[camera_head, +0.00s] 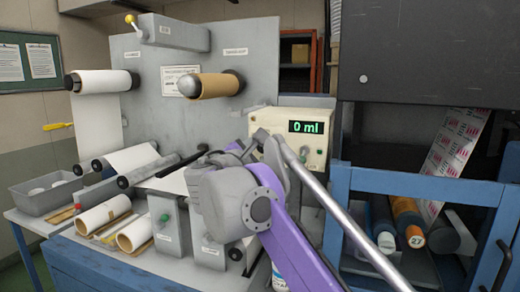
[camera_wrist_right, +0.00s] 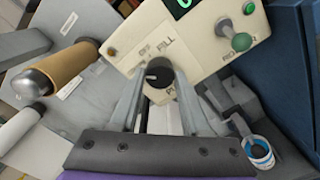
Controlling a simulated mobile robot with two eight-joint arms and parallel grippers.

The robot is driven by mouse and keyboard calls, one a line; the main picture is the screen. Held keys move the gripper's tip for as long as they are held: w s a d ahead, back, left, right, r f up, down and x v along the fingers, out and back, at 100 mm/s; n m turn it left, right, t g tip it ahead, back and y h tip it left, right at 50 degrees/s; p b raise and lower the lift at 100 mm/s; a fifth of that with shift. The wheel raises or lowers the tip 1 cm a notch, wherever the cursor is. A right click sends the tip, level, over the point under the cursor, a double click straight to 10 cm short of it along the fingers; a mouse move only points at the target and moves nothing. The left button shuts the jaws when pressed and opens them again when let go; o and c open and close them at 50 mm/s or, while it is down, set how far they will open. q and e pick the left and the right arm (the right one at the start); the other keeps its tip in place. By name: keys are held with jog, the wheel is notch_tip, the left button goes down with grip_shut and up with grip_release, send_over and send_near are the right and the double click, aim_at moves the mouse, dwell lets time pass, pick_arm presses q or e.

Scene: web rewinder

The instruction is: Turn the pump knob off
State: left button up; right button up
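The pump box (camera_head: 314,146) is a cream panel with a green display (camera_head: 304,127) reading "0 ml". In the right wrist view, its dark round pump knob (camera_wrist_right: 159,75) sits on the panel (camera_wrist_right: 205,50) with lettering around it, including "FILL". A light mark shows on the knob's face, but its exact setting is hard to read. My right gripper (camera_wrist_right: 159,85) is open, with its fingers on either side of the knob; I cannot tell whether they touch it. In the head view, my right gripper (camera_head: 262,142) and purple arm hide the knob. My left gripper is not in view.
A long grey rod (camera_head: 345,220) crosses below the box. White rolls (camera_head: 103,213) and a tray (camera_head: 45,198) lie left; a blue frame (camera_head: 420,186) stands right.

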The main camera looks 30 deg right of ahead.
grip_shut()
jog(key=shift+r+m+p, duration=0.1)
jog(key=shift+m+p, duration=4.3)
jog(key=shift+p, duration=0.05)
jog(key=o, duration=0.6)
grip_release()
